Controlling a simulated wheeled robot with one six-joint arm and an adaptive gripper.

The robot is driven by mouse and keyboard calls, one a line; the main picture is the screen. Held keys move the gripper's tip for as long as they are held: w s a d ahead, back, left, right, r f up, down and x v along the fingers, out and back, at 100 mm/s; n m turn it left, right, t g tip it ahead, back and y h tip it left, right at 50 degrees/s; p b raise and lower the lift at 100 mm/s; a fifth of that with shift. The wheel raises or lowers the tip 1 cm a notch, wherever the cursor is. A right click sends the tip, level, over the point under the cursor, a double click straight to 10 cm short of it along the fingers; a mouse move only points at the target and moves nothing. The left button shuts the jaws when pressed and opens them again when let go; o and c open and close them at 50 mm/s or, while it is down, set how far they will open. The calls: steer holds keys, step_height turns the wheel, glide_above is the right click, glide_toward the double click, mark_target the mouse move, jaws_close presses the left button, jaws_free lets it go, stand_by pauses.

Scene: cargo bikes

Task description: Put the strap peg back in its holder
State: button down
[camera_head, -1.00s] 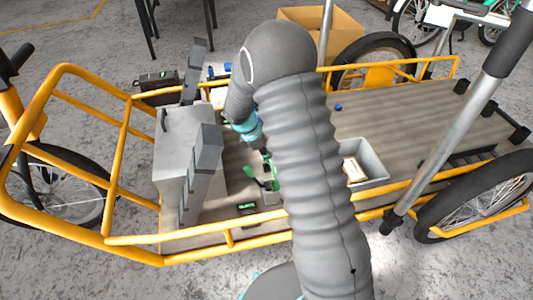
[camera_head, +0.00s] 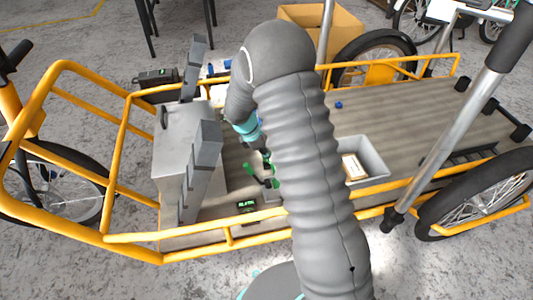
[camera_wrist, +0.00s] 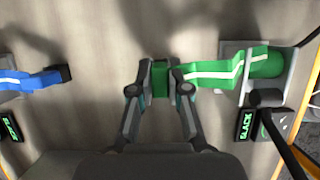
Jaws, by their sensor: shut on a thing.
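In the wrist view my gripper (camera_wrist: 160,88) is shut on a small green peg (camera_wrist: 160,77), held above the wooden deck. A green strap with a white stripe (camera_wrist: 215,73) lies right of the peg and runs to a grey holder (camera_wrist: 231,50) at the right. In the head view a green piece (camera_head: 264,181) shows beside my arm, which hides most of the gripper.
A blue strap (camera_wrist: 35,80) with a dark end lies at the left. A SLACK display (camera_wrist: 245,125) stands below the green strap.

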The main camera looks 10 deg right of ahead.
steer(key=shift+f+b, duration=0.45)
steer(key=shift+f, duration=0.4)
steer(key=c, duration=1.1)
jaws_free()
steer(key=shift+o, duration=0.2)
